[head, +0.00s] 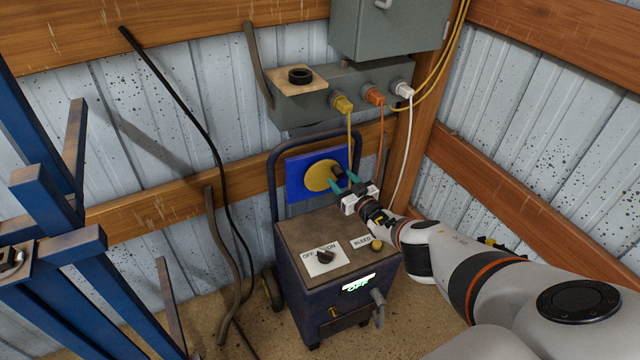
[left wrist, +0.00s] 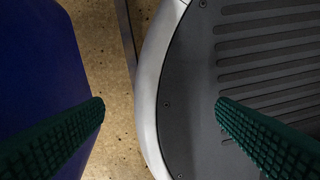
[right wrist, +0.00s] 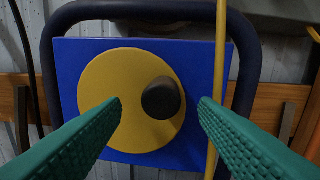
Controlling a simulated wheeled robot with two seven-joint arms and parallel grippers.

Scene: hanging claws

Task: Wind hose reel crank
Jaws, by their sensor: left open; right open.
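The hose reel crank shows as a yellow disc (head: 319,176) on a blue square plate (head: 296,185), with a dark round knob (head: 338,171) near the disc's right side. In the right wrist view the yellow disc (right wrist: 108,108) faces me and the dark knob (right wrist: 162,98) sits right of its centre. My right gripper (head: 344,182) is open just in front of the knob. Its green fingers (right wrist: 160,105) stand on either side of the knob, and I see no contact. My left gripper (left wrist: 160,105) is open and empty; it is outside the head view.
A dark wheeled cart (head: 340,290) with a frame handle stands below the plate. A yellow cable (right wrist: 221,70) hangs close by the right finger. Grey boxes with plugs (head: 350,95) are above, and a blue rack (head: 60,210) stands at the left.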

